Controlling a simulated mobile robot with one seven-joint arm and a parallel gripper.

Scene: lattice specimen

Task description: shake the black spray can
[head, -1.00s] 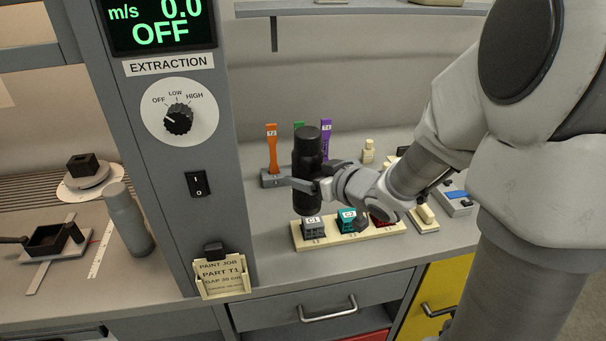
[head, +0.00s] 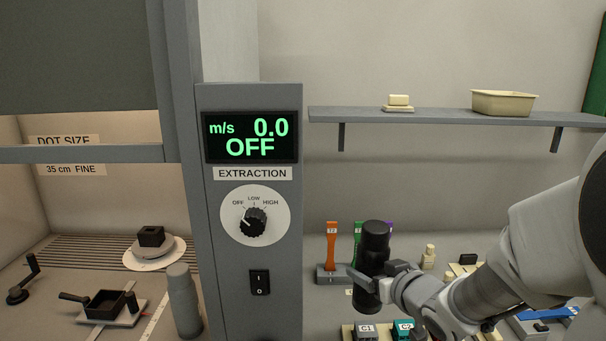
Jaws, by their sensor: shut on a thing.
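The black spray can (head: 374,243) is upright in my gripper (head: 375,278), which is shut around its middle. It is a dark cylinder with a narrower neck below its cap. The can is held in front of the rack of coloured tools and above the blocks marked C1 and C2. Part of the can's middle is hidden by the gripper fingers. Its lower end shows below the fingers, apart from the blocks as far as I can see.
An orange tool (head: 331,245) stands in a grey rack behind the can. The extraction panel (head: 251,320) rises to the left. A grey cylinder (head: 184,300) stands left of it. A shelf (head: 440,117) with a cream tub (head: 504,102) hangs above. Blocks C1 (head: 366,332) and C2 (head: 403,330) lie below.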

